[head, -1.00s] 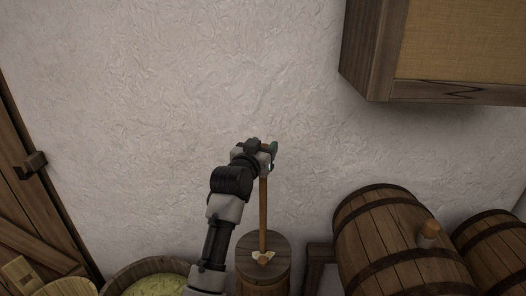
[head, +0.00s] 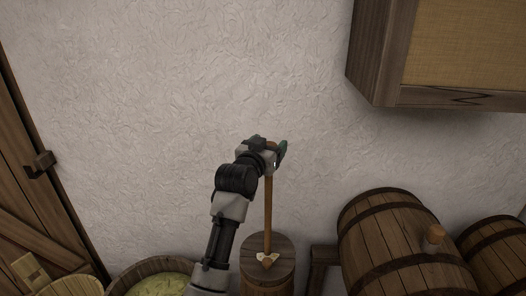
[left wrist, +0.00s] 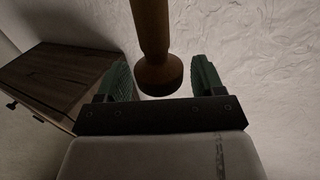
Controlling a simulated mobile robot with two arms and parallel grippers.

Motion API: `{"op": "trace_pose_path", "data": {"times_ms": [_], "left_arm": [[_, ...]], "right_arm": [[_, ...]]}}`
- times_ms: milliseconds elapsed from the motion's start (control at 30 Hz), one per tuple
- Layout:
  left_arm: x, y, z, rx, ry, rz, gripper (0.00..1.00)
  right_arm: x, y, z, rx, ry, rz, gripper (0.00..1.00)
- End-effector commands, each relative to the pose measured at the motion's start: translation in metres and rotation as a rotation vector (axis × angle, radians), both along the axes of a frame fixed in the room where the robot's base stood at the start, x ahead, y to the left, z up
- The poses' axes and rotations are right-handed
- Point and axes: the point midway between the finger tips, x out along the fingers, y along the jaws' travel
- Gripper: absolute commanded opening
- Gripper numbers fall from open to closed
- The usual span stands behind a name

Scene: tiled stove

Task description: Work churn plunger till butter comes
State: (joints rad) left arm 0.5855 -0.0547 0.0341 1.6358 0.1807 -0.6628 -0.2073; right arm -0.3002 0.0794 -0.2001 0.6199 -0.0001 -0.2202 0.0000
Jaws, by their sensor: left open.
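The wooden churn (head: 251,272) stands upright at the bottom centre of the head view, with pale bits and a wooden piece on its lid. The plunger rod (head: 268,215) rises straight from the lid. My left gripper (head: 270,148) is at the rod's top end, its green fingers open. In the left wrist view, the plunger's rounded knob end (left wrist: 158,76) is between the two spread fingers of my left gripper (left wrist: 162,78), with gaps on both sides. The churn's inside is hidden. My right gripper is not in view.
A wooden tub (head: 117,275) with greenish content stands left of the churn. Large barrels (head: 375,232) lie to the right. A wall cabinet (head: 430,97) hangs at upper right. A wooden door (head: 30,190) is at left. The plaster wall behind is bare.

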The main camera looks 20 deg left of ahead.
Motion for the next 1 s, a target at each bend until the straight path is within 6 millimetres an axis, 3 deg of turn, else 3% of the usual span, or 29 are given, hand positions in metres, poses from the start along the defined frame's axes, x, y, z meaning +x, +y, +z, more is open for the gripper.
{"op": "trace_pose_path", "data": {"times_ms": [600, 1000], "left_arm": [[-0.095, 0.011, -0.001, 0.002, -0.003, 0.001, 0.68], [-0.104, 0.012, 0.0, 0.0, -0.003, 0.001, 0.68]], "right_arm": [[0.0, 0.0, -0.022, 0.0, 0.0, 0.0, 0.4], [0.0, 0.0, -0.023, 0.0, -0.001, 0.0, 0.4]]}}
